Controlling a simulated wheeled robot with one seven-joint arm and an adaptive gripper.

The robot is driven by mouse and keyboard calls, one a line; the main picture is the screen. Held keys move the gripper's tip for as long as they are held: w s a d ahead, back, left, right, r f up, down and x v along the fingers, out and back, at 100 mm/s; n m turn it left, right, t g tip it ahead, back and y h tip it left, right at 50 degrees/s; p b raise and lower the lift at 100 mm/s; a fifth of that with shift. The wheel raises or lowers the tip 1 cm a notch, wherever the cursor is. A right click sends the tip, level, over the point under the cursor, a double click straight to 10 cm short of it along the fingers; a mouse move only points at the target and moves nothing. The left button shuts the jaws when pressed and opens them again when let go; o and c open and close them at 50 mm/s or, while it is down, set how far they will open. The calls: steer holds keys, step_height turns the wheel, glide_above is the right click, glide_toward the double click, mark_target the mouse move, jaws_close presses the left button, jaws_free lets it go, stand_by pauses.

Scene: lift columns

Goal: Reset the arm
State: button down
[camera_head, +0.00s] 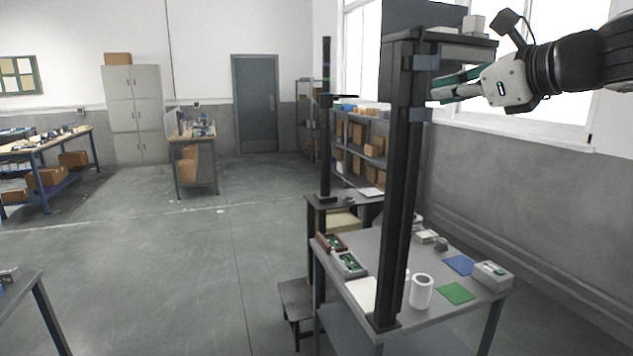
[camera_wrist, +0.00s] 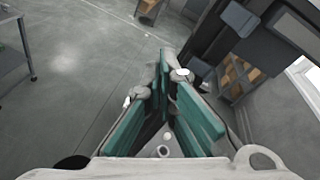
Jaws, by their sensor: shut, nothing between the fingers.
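My gripper (camera_head: 440,91) is at the upper right of the head view, at the end of my arm, which reaches in from the right edge. It is raised well above the workbench and points left, with its tips close to the dark lift column (camera_head: 401,180). In the wrist view the teal fingers of my gripper (camera_wrist: 166,62) come together at their tips. Nothing shows between them. The lift column also shows at the upper right of the wrist view.
The workbench (camera_head: 425,318) below holds a white cylinder (camera_head: 421,291), a green mat (camera_head: 455,293), a blue mat (camera_head: 458,265) and small boxes. A dark stool (camera_head: 296,293) stands beside it. Shelves (camera_head: 352,168) with cartons stand behind. The floor (camera_head: 180,260) at the left is open.

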steer(key=s+a+f+n+g+h, duration=0.1)
steer(key=s+a+f+n+g, duration=0.25)
steer(key=s+f+n, duration=0.35)
steer(key=s+a+f+n+g, duration=0.3)
steer(key=s+a+f+n, duration=0.2)
steer(key=s+f+n, duration=0.25)
steer(key=s+d+f+n+g+h, duration=0.1)
steer(key=s+d+f+n+h, duration=0.1)
steer(key=s+f+n, duration=0.3)
steer(key=s+d+f+n+g+h, duration=0.1)
steer(key=s+d+f+n+h, duration=0.2)
steer(key=s+f+n, duration=0.3)
steer(key=shift+s+h, duration=0.3)
steer(key=shift+s, duration=0.7)
steer(key=shift+n, duration=0.25)
